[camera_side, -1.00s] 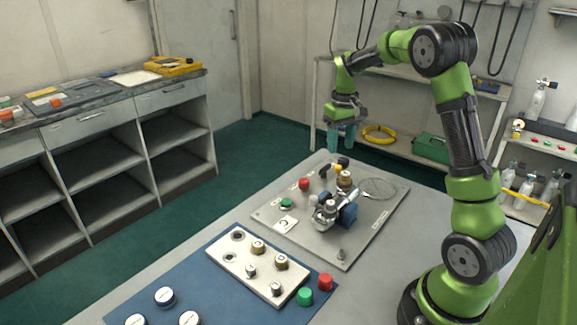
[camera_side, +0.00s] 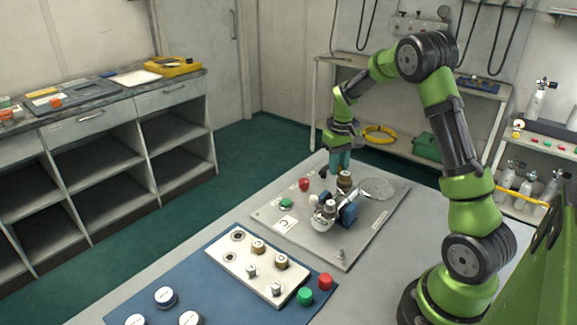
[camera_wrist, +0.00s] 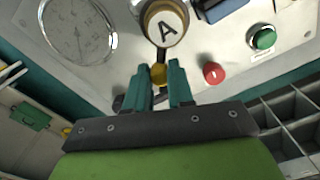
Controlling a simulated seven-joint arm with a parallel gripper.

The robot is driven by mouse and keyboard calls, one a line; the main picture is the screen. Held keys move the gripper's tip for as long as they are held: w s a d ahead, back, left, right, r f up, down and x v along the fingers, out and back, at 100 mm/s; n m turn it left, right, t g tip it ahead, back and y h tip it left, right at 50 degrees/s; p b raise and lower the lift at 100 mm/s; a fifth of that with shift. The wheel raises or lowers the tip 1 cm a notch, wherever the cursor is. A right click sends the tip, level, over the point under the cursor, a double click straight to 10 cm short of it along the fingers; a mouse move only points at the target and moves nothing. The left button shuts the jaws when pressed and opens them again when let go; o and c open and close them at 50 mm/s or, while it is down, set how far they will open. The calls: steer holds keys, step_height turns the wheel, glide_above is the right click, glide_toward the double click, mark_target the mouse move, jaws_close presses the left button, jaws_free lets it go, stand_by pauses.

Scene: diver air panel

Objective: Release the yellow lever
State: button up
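The yellow lever's knob (camera_wrist: 159,74) shows in the wrist view between my fingertips, just below the round cap marked "A" (camera_wrist: 167,25). My gripper (camera_wrist: 160,78) has its two teal fingers close on either side of the knob, with no clear gap seen between them and it. In the side view my gripper (camera_side: 340,165) reaches down to the back of the grey panel (camera_side: 285,240), behind the brass-coloured valve (camera_side: 345,180). There the fingers hide the lever. A dark piece (camera_wrist: 118,102) shows beside the left finger in the wrist view.
A red button (camera_side: 304,184) and a green button (camera_side: 287,203) stand left of the valve. A blue and metal fitting (camera_side: 347,212) and a round gauge (camera_side: 377,188) are close on the right. A white plate with fittings (camera_side: 225,262) lies in front on a blue mat (camera_side: 200,275).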

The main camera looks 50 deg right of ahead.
jaws_close()
steer(key=shift+s+d+m, duration=0.35)
steer(key=shift+s+m, duration=0.05)
steer(key=shift+m, duration=0.7)
steer(key=shift+s+d+m, duration=0.35)
steer(key=shift+s+m, duration=0.05)
steer(key=shift+m, duration=0.7)
steer(key=o, duration=0.6)
jaws_free()
step_height(320, 180, up, 17)
